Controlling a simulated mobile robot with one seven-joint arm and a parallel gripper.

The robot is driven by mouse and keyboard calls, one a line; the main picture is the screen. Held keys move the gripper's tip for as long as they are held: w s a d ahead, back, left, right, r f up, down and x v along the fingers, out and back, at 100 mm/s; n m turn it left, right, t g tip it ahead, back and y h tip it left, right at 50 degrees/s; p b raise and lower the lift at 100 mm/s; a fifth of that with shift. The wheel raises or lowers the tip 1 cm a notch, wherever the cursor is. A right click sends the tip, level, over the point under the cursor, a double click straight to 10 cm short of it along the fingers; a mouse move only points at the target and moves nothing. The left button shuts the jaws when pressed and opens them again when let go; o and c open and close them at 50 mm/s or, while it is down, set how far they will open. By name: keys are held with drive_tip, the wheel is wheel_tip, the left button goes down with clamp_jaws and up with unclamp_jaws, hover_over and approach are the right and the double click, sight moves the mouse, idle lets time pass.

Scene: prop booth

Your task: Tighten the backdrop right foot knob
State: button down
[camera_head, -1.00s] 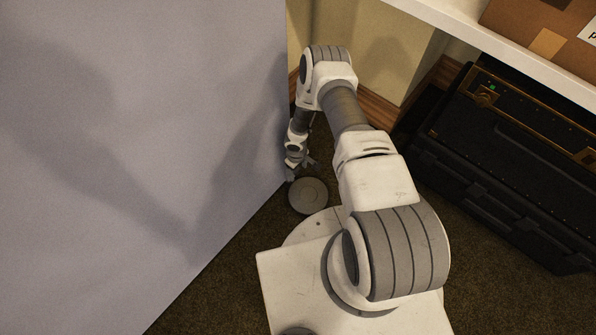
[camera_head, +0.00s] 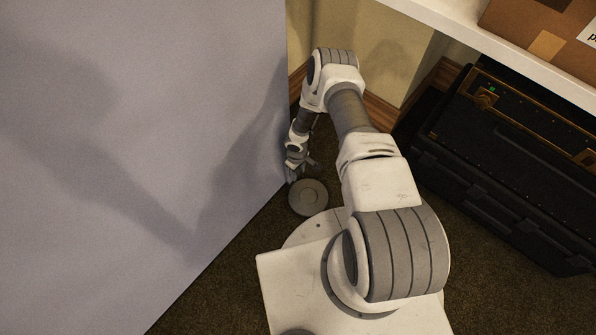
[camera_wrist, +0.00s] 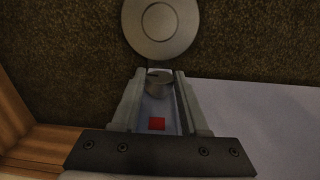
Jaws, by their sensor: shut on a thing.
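The knob (camera_wrist: 160,83) is a small grey cylinder with a dark line on its top. In the wrist view it sits between the fingertips of my gripper (camera_wrist: 161,90), which is shut on it. A red square (camera_wrist: 157,124) shows between the fingers, below the knob in the picture. In the head view my gripper (camera_head: 299,172) is low at the right edge of the pale lavender backdrop (camera_head: 140,130). The knob cannot be made out there. The backdrop also shows at the right of the wrist view (camera_wrist: 265,110).
A round grey disc (camera_head: 308,196) lies on the dark carpet (camera_head: 235,265) close to my gripper. It also shows in the wrist view (camera_wrist: 160,22). A black case (camera_head: 510,190) stands at the right under a white shelf (camera_head: 490,45). A wooden skirting board (camera_head: 383,112) runs behind.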

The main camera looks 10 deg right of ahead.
drive_tip(key=shift+d+f+g+y, duration=0.2)
drive_tip(key=shift+g+y, duration=0.3)
drive_tip(key=shift+y, duration=0.2)
drive_tip(key=shift+w+r+g+y, duration=0.1)
drive_tip(key=shift+g+y, duration=0.2)
drive_tip(key=shift+y, duration=0.1)
drive_tip(key=shift+c, duration=2.1)
unclamp_jaws()
drive_tip(key=shift+r, duration=0.1)
drive_tip(key=w+d+r+p, duration=0.2)
drive_tip(key=r+p, duration=0.4)
drive_tip(key=r, duration=1.1)
drive_tip(key=shift+w+d, duration=0.15)
drive_tip(key=shift+d, duration=0.4)
